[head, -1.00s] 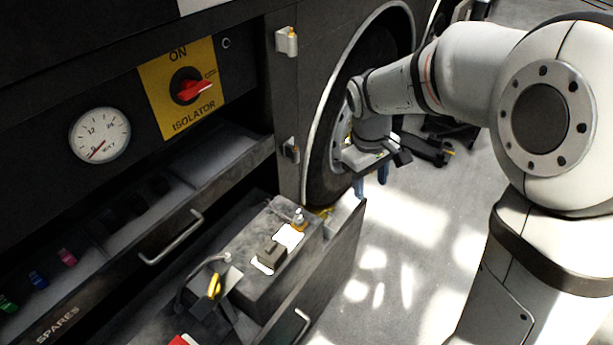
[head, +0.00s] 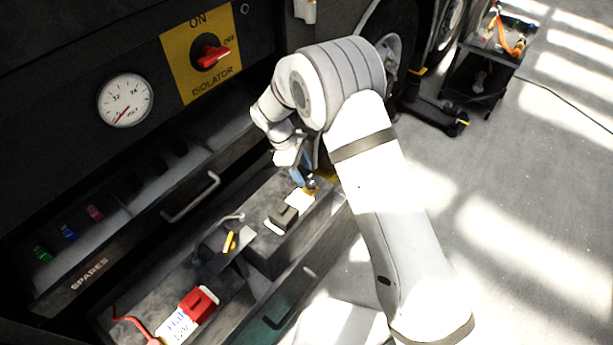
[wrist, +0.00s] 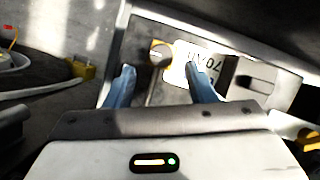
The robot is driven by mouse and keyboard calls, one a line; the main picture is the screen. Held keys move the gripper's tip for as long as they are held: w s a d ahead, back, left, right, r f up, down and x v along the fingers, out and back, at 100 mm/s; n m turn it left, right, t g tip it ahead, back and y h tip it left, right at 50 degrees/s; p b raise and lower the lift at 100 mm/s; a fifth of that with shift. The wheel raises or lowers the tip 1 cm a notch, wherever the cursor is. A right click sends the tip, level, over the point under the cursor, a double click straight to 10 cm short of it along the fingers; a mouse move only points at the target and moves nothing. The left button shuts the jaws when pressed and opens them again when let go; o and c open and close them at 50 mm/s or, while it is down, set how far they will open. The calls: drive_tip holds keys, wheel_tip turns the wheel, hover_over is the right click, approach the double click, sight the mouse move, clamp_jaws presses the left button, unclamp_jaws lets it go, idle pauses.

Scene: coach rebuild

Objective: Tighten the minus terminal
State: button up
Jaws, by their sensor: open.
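A grey battery (head: 262,250) sits in the pulled-out tray. At its far end a post with a brass-yellow ring (head: 311,185) stands beside a white label; no minus mark is readable on it. My gripper (head: 304,172) is above that end of the battery. Its two blue fingers (wrist: 160,74) are open, one on each side of the post's line, with nothing held. Whether they touch the post cannot be told.
A dark block (head: 284,217) and a yellow-tagged dark bracket (head: 230,241) stand along the battery. A red cover (head: 198,303) is nearer. The spares drawer (head: 90,272) with its handle lies left, below the red isolator switch (head: 210,55). Open floor lies right.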

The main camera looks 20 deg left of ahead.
sight(310, 183)
drive_tip(key=shift+x, duration=2.15)
drive_tip(key=shift+r, duration=0.1)
drive_tip(key=shift+c, duration=0.4)
